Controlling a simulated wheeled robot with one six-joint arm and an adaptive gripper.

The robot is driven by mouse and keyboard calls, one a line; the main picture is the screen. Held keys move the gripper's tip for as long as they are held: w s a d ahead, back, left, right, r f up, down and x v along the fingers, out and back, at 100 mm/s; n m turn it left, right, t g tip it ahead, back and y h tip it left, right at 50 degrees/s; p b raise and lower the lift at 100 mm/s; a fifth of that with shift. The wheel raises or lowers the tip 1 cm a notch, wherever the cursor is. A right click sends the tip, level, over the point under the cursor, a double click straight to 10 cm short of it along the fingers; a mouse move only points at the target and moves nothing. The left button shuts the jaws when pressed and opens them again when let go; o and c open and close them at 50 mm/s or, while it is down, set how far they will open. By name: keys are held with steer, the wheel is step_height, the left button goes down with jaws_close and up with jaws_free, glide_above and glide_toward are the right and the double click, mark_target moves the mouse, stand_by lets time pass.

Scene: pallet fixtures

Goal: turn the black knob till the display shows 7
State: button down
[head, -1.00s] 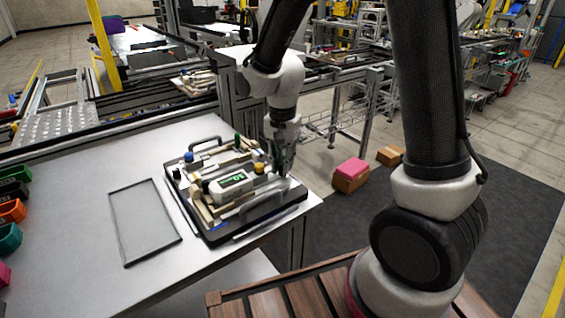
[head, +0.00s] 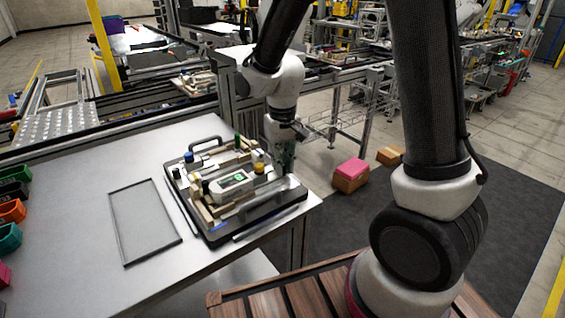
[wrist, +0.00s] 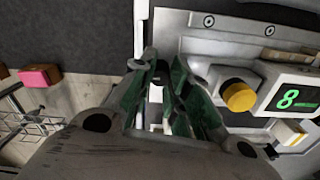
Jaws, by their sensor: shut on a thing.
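The display (wrist: 298,98) sits in a light grey housing on the board and shows a green 8 in the wrist view. It also shows in the head view (head: 236,180), where its digit is too small to be sure of. My gripper (wrist: 161,75) has its green-padded fingers closed around the black knob (wrist: 161,68), at the board's right edge. Only a dark part of the knob shows between the fingertips. In the head view my gripper (head: 285,170) points down there, and the knob is hidden.
A yellow knob (wrist: 239,96) stands between my gripper and the display. The board (head: 250,225) also carries a blue-topped part (head: 189,157), a green post and wooden blocks. An empty grey tray (head: 145,222) lies left of it. The table's right edge is close to my gripper.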

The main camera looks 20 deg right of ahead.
steer(key=shift+n, duration=0.6)
steer(key=c, duration=1.3)
jaws_free()
steer(key=shift+c, duration=0.2)
step_height(320, 180, up, 12)
